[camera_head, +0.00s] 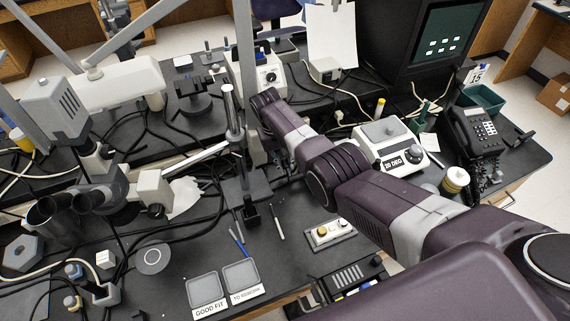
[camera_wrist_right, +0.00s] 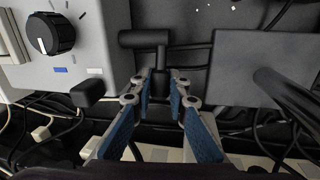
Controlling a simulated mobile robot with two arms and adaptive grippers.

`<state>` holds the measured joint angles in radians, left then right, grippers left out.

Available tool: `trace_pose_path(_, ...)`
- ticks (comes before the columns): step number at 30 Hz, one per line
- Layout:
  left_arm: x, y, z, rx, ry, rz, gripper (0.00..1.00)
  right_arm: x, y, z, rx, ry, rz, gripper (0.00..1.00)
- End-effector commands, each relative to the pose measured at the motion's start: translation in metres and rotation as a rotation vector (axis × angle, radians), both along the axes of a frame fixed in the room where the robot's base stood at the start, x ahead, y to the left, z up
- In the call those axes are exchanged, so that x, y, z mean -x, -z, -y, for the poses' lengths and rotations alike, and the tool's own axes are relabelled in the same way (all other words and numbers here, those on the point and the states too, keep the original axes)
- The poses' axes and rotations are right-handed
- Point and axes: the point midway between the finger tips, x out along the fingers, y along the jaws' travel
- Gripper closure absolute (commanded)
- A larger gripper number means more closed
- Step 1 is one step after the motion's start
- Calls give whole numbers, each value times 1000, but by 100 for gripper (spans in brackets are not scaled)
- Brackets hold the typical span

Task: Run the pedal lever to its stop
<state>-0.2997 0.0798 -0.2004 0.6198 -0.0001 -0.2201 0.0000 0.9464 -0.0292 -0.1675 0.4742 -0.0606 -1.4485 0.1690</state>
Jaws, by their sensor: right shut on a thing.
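A black T-shaped lever (camera_wrist_right: 143,39), which looks like the pedal lever, is at the top centre of the right wrist view. Its short stem points down between the fingers of my right gripper (camera_wrist_right: 161,82). The blue-padded fingers are drawn close together around the stem's lower end. In the head view my right arm reaches to the back centre, beside a pale box with a dial (camera_head: 268,76). There the arm hides the fingers and the lever. My left gripper is not in either view.
The dial box (camera_wrist_right: 85,45) stands left of the lever in the wrist view, and a dark flat block (camera_wrist_right: 236,68) lies right of it. Cables run close by. In the head view an upright metal post (camera_head: 232,112) stands left of my wrist; two small trays (camera_head: 207,288) lie in front.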

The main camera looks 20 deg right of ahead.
Motion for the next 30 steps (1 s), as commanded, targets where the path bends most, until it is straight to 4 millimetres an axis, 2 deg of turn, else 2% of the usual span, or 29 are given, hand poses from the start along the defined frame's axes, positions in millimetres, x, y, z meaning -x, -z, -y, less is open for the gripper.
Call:
trace_pose_path(1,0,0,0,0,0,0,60,0,0,0,-1,0,2,100)
trace_pose_path(2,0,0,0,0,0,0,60,0,0,0,-1,0,2,84)
trace_pose_path(7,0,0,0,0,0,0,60,0,0,0,-1,0,2,67)
trace_pose_path(16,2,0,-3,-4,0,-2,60,0,-1,0,0,0,2,67)
trace_pose_path(20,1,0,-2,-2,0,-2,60,-1,-8,-2,0,-1,4,67)
trace_pose_path(26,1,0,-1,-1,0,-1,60,-2,-34,-7,-1,-1,6,67)
trace_pose_path(30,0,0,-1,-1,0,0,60,-2,-66,-12,-1,-1,6,67)
